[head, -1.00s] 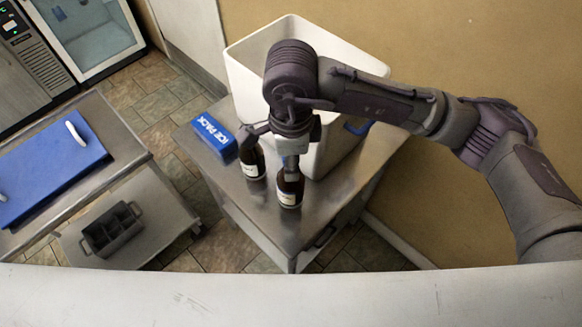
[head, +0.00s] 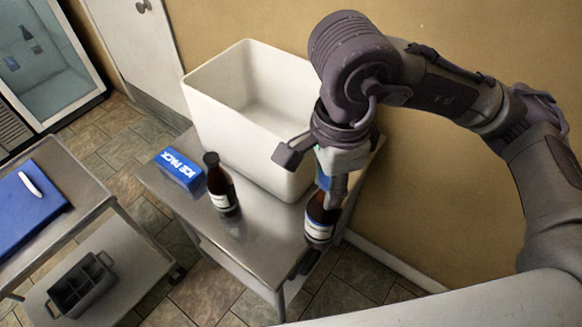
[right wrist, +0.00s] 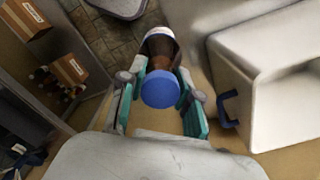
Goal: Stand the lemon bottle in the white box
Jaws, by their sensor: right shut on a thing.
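My right gripper (head: 328,190) is shut on a brown bottle with a white and blue label (head: 320,222). In the right wrist view the bottle's blue cap (right wrist: 160,88) shows between the fingers. The bottle hangs upright near the table's right edge, in front of the white box. The white box (head: 232,150) is open and tall and stands at the back of the steel table; it also shows at the right of the wrist view (right wrist: 285,110). A second brown bottle with a dark cap (head: 221,188) stands left of my gripper. I cannot read which label says lemon. My left gripper is not in view.
A blue ice pack (head: 180,169) lies left of the box on the steel table (head: 225,232). A lower-left cart holds a blue board (head: 25,205) and a grey divided caddy (head: 80,285). The table's front is clear.

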